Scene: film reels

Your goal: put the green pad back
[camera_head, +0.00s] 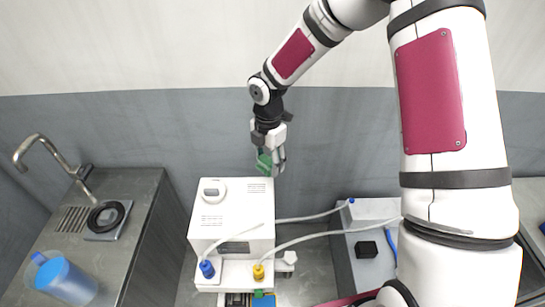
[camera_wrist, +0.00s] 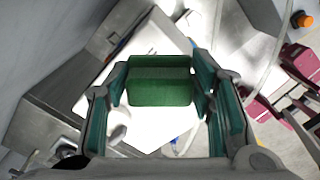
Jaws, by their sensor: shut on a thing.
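The green pad (camera_wrist: 160,80) is a dark green block between my fingers in the wrist view. My gripper (camera_wrist: 158,88) is shut on it, with a finger against each of its sides. In the head view my gripper (camera_head: 270,163) hangs above the back right part of a white machine (camera_head: 228,203). Only a small green patch shows there, so the pad is mostly hidden by the fingers. The pad is held in the air, apart from the machine. No clear resting place for the pad shows in either view.
A sink counter (camera_head: 140,225) with a tap and a blue jug (camera_head: 62,280) is at the left. The wall is close behind my gripper.

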